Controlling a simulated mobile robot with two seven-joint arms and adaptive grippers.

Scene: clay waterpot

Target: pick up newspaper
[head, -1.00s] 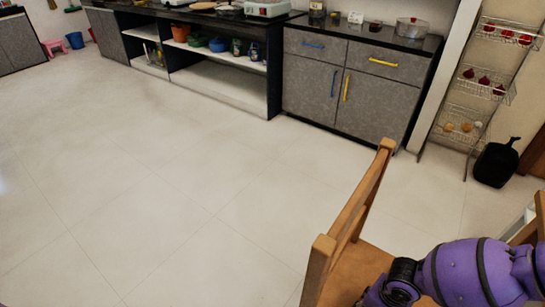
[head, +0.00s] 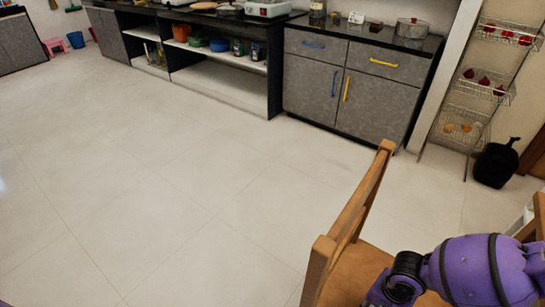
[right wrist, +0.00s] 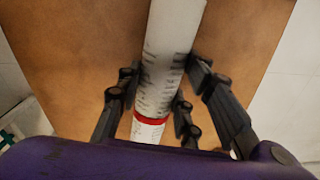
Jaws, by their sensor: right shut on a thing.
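A rolled newspaper (right wrist: 170,45), whitish with dark print and a red-and-white band near one end, runs lengthwise through the right wrist view. My right gripper (right wrist: 165,88) has dark fingers on both sides of the roll and is shut on it. The roll is over a brown wooden chair seat (right wrist: 80,60); I cannot tell whether it touches the seat. In the head view my purple right arm reaches over the chair at the lower right, and the newspaper does not show there. My left gripper is not in view.
The wooden chair's back (head: 345,225) rises just left of my right arm. A grey cabinet (head: 350,90) and a shelf counter line the back wall. A wire rack (head: 480,85) and a black container (head: 495,163) stand at the right. The tiled floor on the left is clear.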

